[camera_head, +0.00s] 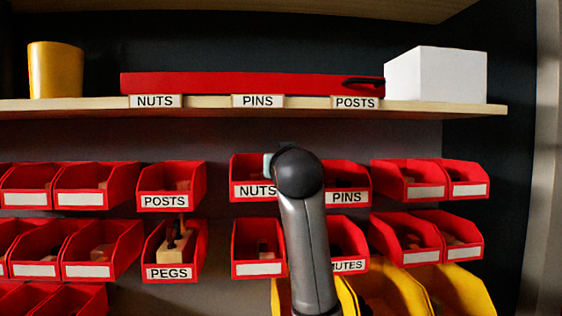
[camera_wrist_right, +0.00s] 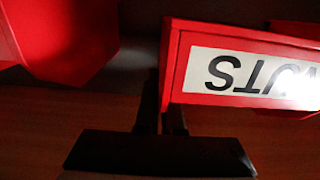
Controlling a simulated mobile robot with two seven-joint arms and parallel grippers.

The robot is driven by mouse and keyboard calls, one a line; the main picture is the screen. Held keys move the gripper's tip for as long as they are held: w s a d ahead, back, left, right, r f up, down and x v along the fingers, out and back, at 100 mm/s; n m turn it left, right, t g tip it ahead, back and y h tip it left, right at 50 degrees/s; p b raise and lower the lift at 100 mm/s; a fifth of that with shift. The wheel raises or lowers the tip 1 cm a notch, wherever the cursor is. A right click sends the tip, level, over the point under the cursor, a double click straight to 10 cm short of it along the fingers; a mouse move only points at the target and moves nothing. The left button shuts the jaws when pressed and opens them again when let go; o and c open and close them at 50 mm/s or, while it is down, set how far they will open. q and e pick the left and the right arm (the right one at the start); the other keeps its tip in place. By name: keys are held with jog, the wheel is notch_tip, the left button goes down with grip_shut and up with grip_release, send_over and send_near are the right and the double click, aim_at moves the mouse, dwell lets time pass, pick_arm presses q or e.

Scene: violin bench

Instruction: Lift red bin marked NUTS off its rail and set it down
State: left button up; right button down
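The red bin marked NUTS (camera_head: 240,171) hangs in the upper row, left of the PINS bin, level with its neighbours. My right arm covers its right side in the head view, and the gripper is hidden there. In the right wrist view the NUTS bin (camera_wrist_right: 172,75) appears upside down, its label partly washed out by glare. My right gripper's (camera_wrist_right: 164,115) two dark fingers are close together with the bin's side wall between them. One finger is outside the wall, the other partly hidden behind the bin's front. My left gripper is not in view.
The PINS bin (camera_head: 350,177) is close on the right; the POSTS bin (camera_head: 168,180) is left across a gap. A shelf (camera_head: 230,107) above bears a long red case (camera_head: 240,83), a white box (camera_head: 437,75) and a yellow cup (camera_head: 55,70). More bins hang below.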

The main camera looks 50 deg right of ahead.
jog(key=shift+v, duration=1.55)
dwell(1.2)
jog(key=shift+v, duration=1.2)
jog(key=p+v, duration=0.4)
jog(key=v, duration=1)
jog(key=shift+s+a, duration=0.2)
dwell(0.6)
